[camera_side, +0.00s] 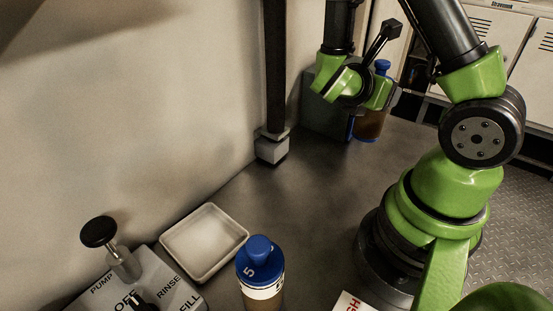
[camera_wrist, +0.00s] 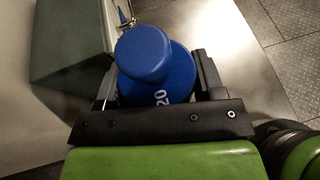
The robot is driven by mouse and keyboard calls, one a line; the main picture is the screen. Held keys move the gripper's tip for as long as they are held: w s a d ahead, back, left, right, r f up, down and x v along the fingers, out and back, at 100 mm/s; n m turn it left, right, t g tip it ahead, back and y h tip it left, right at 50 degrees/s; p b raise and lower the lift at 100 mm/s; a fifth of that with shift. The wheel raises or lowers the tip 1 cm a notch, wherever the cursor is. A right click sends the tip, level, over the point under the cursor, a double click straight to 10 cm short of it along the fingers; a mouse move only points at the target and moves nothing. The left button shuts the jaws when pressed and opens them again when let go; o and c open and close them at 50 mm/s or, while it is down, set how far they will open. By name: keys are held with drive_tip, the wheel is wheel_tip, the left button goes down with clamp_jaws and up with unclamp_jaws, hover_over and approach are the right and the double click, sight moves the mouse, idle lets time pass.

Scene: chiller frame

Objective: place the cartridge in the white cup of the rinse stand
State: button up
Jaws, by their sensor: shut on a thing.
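A cartridge with a blue cap marked 20 and a brown body (camera_side: 371,125) is at the back in the side view, upright. Its blue cap (camera_wrist: 145,55) fills the middle of the wrist view. My gripper (camera_wrist: 155,82) is shut on it, with one dark finger on each side of the cap. In the side view my gripper (camera_side: 368,98) partly hides the cartridge. I cannot tell whether its base touches the bench. A second cartridge (camera_side: 261,272), with a blue cap marked 5, stands in front. I cannot make out a white cup in either view.
A grey-green box (camera_side: 325,99) stands close beside the held cartridge, also in the wrist view (camera_wrist: 68,45). A dark post (camera_side: 276,75) rises by the wall. A white tray (camera_side: 205,243) and a labelled pump panel (camera_side: 155,275) lie front left. The middle bench is clear.

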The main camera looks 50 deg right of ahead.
drive_tip(key=shift+s+a+f+m+g, duration=0.1)
drive_tip(key=shift+s+a+m+g, duration=0.05)
drive_tip(key=shift+a+m+g, duration=0.45)
drive_tip(key=w+a+f+m+g+y, duration=0.2)
drive_tip(key=a+m+g+y, duration=0.2)
drive_tip(key=a+m+y, duration=0.7)
drive_tip(key=w+a+f+m+g+y, duration=0.15)
drive_tip(key=a+m+g+y, duration=0.5)
drive_tip(key=a, duration=0.65)
drive_tip(key=w+a+r+m+t+y, duration=0.35)
drive_tip(key=a+m+t, duration=0.25)
drive_tip(key=a, duration=0.3)
drive_tip(key=w+a+r+m+t+y, duration=0.2)
drive_tip(key=a+r+m+t, duration=0.2)
drive_tip(key=a+m+t, duration=0.3)
drive_tip(key=w+a+r+m+t+y, duration=0.3)
drive_tip(key=a+r+m+t, duration=0.15)
drive_tip(key=a, duration=0.55)
drive_tip(key=x, duration=0.9)
wheel_tip(320, 180, down, 10)
drive_tip(key=shift+a+g+y, duration=0.3)
drive_tip(key=shift+s, duration=0.1)
